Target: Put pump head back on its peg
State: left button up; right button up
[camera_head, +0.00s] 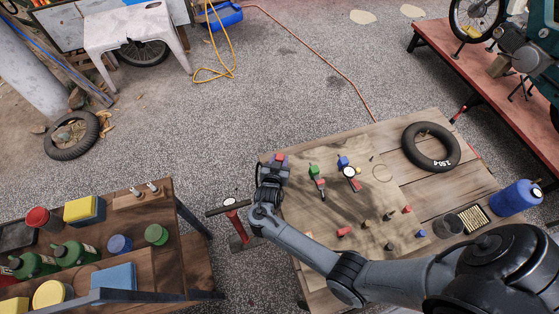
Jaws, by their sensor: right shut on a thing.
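My right gripper (271,172) is over the left back corner of the wooden workbench (455,180). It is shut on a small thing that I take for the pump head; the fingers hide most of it. A red part (280,157) shows just beyond the fingers; I cannot tell whether it belongs to the held thing. I cannot make out the peg. My left gripper is out of view.
Several small coloured pieces (345,231) lie on the front of the bench, near my right arm. A black tube (431,146), a blue bottle (516,197) and a mesh tray (473,218) are at the right. A cart (185,245) with bottles stands at the left.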

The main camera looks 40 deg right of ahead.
aim_at(279, 158)
jog(key=o, duration=1.1)
notch_tip(279, 158, up, 4)
jog(key=shift+r+p, duration=0.2)
jog(key=shift+p, duration=0.35)
jog(key=shift+s+d+r+p, duration=0.3)
jog(key=shift+s+d+r, duration=0.7)
jog(key=shift+s, duration=0.75)
jog(key=shift+s+d+r+p, duration=0.3)
jog(key=shift+s+d+r, duration=0.5)
jog(key=shift+s+r, duration=0.65)
jog(key=shift+s+d+r+p, duration=0.3)
jog(key=shift+s+d+r, duration=0.6)
jog(key=shift+s, duration=1.1)
jog(key=shift+f, duration=0.1)
